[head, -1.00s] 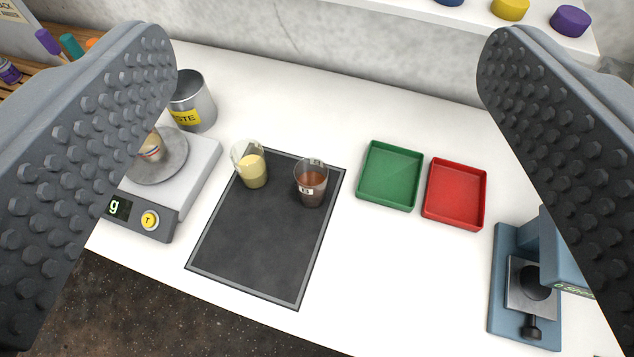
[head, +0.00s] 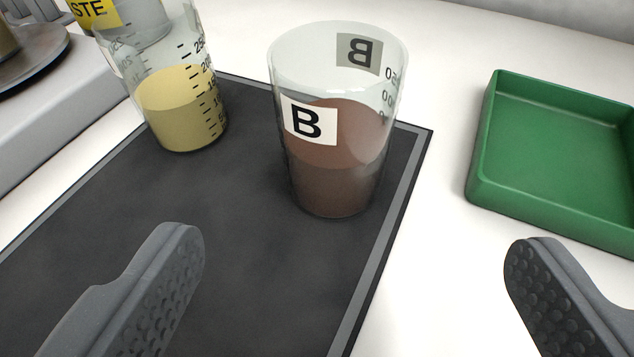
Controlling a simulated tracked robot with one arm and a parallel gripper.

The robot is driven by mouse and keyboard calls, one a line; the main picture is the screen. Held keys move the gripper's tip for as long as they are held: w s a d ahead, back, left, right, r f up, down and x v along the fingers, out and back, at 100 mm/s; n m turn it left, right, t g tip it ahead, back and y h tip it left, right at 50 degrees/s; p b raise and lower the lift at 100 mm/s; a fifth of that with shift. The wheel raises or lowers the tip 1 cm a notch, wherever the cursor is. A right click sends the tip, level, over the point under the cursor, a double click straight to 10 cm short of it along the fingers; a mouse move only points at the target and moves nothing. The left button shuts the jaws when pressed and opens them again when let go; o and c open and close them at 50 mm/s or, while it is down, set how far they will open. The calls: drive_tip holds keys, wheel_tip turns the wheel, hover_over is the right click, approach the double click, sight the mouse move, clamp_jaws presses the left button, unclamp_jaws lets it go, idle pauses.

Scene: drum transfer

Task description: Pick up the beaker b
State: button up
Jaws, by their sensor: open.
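Beaker b (head: 335,165) is a clear beaker with brown contents and a white label with a black B. It stands upright on the dark mat (head: 240,240), near the mat's right edge. My gripper (head: 355,265) is open and empty. Its two ridged fingers are wide apart at the lower left and lower right, on the near side of the beaker and not touching it. The beaker lies between the lines of the fingers, beyond their tips.
A second beaker with yellow contents (head: 183,112) stands to the left of beaker b. A green tray (head: 480,160) is at the right. The scale (head: 60,120) and part of the waste can (head: 98,10) show at the upper left.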

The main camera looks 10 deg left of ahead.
sight(349, 153)
drive_tip(key=b+x, duration=0.1)
drive_tip(key=x, duration=0.6)
drive_tip(key=shift+w+f, duration=0.15)
drive_tip(key=shift+w, duration=0.4)
drive_tip(key=shift+a+b+x, duration=0.2)
drive_tip(key=shift+b+x, duration=0.15)
drive_tip(key=shift+x, duration=0.95)
drive_tip(key=shift+a+b+x, duration=0.15)
drive_tip(key=shift+b+x, duration=0.2)
drive_tip(key=shift+x, duration=0.9)
drive_tip(key=shift+f, duration=0.1)
drive_tip(key=shift+s, duration=0.1)
drive_tip(key=c, duration=1.2)
